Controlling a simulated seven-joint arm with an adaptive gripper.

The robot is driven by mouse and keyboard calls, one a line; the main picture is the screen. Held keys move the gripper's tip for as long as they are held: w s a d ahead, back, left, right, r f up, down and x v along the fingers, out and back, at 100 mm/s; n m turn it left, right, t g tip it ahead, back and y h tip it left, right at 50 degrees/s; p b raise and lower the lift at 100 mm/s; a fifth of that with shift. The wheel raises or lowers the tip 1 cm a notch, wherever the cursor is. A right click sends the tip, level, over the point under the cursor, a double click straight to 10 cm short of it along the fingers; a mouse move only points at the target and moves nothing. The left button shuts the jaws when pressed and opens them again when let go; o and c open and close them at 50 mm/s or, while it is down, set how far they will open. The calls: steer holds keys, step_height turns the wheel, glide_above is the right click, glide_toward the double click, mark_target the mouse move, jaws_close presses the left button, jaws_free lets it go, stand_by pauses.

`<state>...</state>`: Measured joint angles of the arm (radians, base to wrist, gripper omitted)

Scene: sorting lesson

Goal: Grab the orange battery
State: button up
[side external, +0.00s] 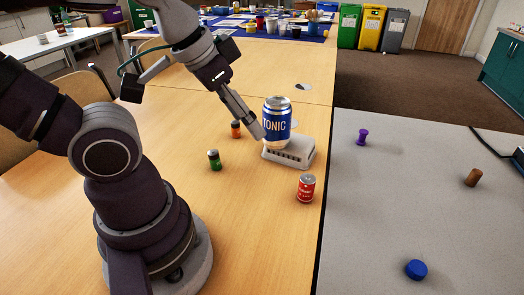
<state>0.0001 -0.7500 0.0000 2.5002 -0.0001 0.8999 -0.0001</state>
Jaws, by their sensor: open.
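A small orange cylinder with a dark top, which looks like the orange battery (236,129), stands upright on the wooden table, just left of my gripper. My gripper (259,133) points down and to the right, its tip close to a blue and silver TONIC can (277,115). The fingers look slim from here, and I see nothing held between them. I cannot tell whether they touch the can. The can stands on a light grey slotted block (296,158).
A green battery-like cylinder (214,160) and a small red can (306,188) stand nearer on the table. On the grey table to the right are a purple pin-shaped thing (362,137), a brown cylinder (473,177) and a blue cap (416,269). The wooden table's front middle is clear.

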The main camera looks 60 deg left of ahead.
steer(key=shift+o, duration=0.4)
steer(key=shift+r, duration=0.1)
step_height(320, 180, up, 6)
steer(key=w+a+f, duration=0.1)
steer(key=n+g+y, duration=0.4)
steer(key=n, duration=1)
glide_above(235, 122)
steer(key=s+d, duration=0.2)
steer(key=d, duration=0.1)
steer(key=d+x, duration=0.1)
steer(key=x, duration=0.7)
steer(key=d+f+x, duration=0.1)
steer(key=d+x, duration=0.1)
steer(key=x, duration=0.6)
steer(key=s+d+f+x, duration=0.1)
steer(key=d+x, duration=0.1)
steer(key=x, duration=0.6)
steer(key=shift+s+a+f, duration=0.1)
steer(key=shift+f, duration=0.15)
